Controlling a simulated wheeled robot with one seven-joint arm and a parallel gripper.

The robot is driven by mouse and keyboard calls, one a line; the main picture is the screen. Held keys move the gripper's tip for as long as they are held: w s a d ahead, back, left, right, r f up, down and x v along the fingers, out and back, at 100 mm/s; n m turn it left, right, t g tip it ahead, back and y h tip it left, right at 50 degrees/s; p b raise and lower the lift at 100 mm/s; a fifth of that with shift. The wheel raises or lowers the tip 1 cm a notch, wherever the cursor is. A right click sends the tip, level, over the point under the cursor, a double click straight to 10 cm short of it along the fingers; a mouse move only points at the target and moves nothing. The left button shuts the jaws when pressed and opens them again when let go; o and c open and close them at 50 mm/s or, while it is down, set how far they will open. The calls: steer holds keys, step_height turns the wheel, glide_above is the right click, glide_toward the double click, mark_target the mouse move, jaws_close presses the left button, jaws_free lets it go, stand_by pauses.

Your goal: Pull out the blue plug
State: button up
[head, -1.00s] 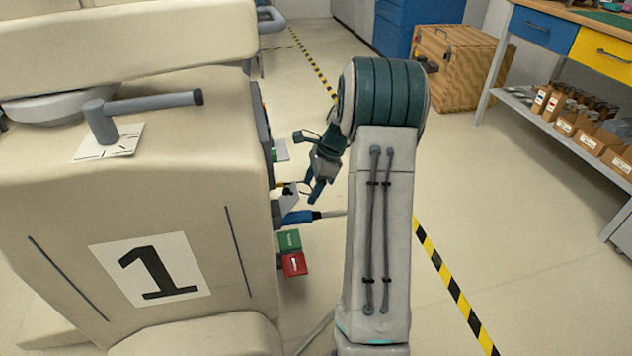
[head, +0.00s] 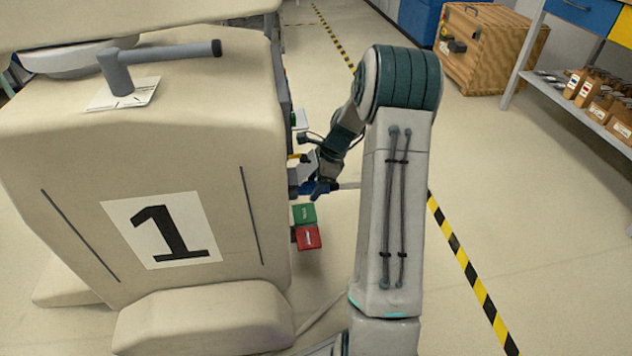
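Whether the fingers touch or close on the plug is hidden by the gripper itself and the small size.
Green (head: 304,214) and red (head: 308,237) blocks stick out of the cart's side below the plug. A grey lever (head: 160,60) stands on the cart's top. A wooden crate (head: 490,45) and a workbench with bottles on its shelf (head: 575,100) stand at the back right. The floor right of my arm is clear.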

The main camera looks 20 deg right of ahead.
steer(key=c, duration=1.1)
steer(key=shift+d, duration=0.1)
steer(key=shift+d, duration=0.2)
steer(key=shift+s+d+p, duration=0.25)
steer(key=shift+d+p, duration=0.05)
steer(key=shift+d, duration=0.35)
steer(key=shift+s+d, duration=0.1)
steer(key=shift+d, duration=0.25)
steer(key=shift+s+d+p, duration=0.1)
steer(key=shift+d+p, duration=0.2)
steer(key=shift+d, duration=0.2)
steer(key=shift+s+d, duration=0.2)
steer(key=shift+d, duration=0.35)
